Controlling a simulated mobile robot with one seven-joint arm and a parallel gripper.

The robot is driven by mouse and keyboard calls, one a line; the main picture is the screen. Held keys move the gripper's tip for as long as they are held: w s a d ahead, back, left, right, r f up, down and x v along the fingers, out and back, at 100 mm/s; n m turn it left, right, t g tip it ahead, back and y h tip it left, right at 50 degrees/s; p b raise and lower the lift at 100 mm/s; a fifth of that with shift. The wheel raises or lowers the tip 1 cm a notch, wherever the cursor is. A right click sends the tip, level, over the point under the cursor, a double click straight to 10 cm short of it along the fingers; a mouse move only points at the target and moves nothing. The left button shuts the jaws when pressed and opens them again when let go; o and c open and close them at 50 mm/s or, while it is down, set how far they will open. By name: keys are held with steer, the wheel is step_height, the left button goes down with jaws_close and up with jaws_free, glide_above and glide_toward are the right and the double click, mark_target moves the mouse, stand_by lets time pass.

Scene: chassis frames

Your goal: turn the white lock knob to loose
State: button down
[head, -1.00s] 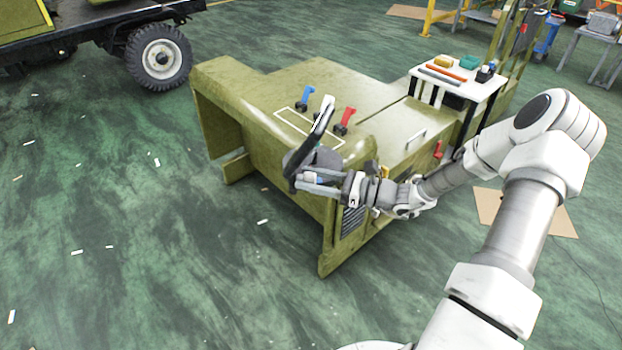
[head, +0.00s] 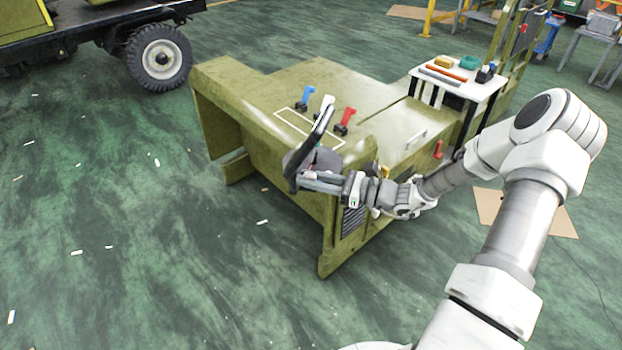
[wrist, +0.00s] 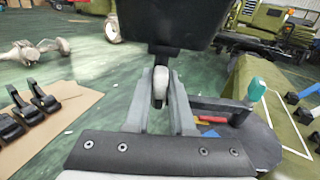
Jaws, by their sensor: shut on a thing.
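The white lock knob (wrist: 159,87) shows in the wrist view as a small pale rounded piece below a black part. My gripper (wrist: 160,76) is shut on it, with one grey finger on each side. The knob is mostly hidden there by the fingers. I cannot tell its turn angle.
Blue (head: 307,95) and red (head: 345,119) levers stand on the green chassis (head: 270,145) beyond the black part. A teal-tipped handle (wrist: 256,89) is right of my gripper. A white tool table (head: 470,77) stands behind. The floor on the left is mostly clear.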

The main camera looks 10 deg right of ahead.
steer(key=n+b, duration=0.1)
steer(key=n, duration=0.3)
steer(key=shift+s+f+n, duration=0.1)
steer(key=shift+n, duration=0.3)
steer(key=n+b, duration=0.2)
steer(key=n, duration=0.2)
steer(key=shift+f+b, duration=0.15)
steer(key=shift+b, duration=0.25)
steer(key=n+b, duration=0.4)
steer(key=n, duration=0.1)
steer(key=shift+s+a+f+n, duration=0.1)
steer(key=shift+n, duration=0.2)
steer(key=shift+n+b, duration=1.05)
steer(key=shift+n, duration=0.35)
steer(key=c, duration=0.8)
jaws_free()
